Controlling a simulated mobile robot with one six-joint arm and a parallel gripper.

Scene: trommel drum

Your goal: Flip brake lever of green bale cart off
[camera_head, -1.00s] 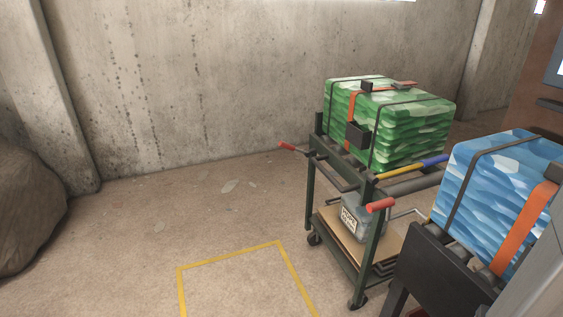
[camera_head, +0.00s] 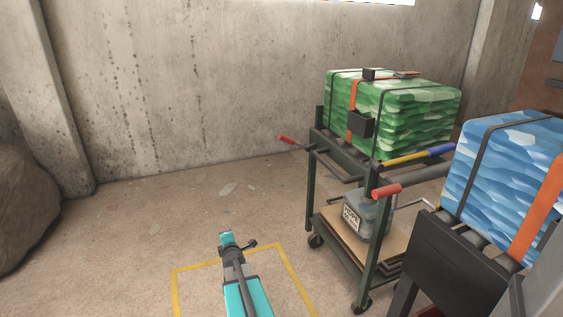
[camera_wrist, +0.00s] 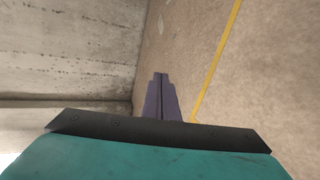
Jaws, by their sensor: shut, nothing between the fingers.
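The green bale cart (camera_head: 310,190) has a dark green frame on castors and stands right of centre in the head view. A strapped green bale (camera_head: 410,118) rests on top. Red-ended handles stick out at its far left (camera_head: 285,139) and near corner (camera_head: 387,191). A yellow and blue bar (camera_head: 415,158) lies along its near right side. I cannot tell which of these is the brake lever. My gripper (camera_wrist: 160,78) is shut and empty in the wrist view, over bare floor. My teal arm (camera_head: 245,295) is left of the cart, apart from it.
A blue bale (camera_head: 505,180) sits on a dark roller stand (camera_head: 440,265) at the right, close to the cart. Yellow floor lines (camera_head: 225,258) mark open floor at left. A boulder (camera_head: 25,220) is far left.

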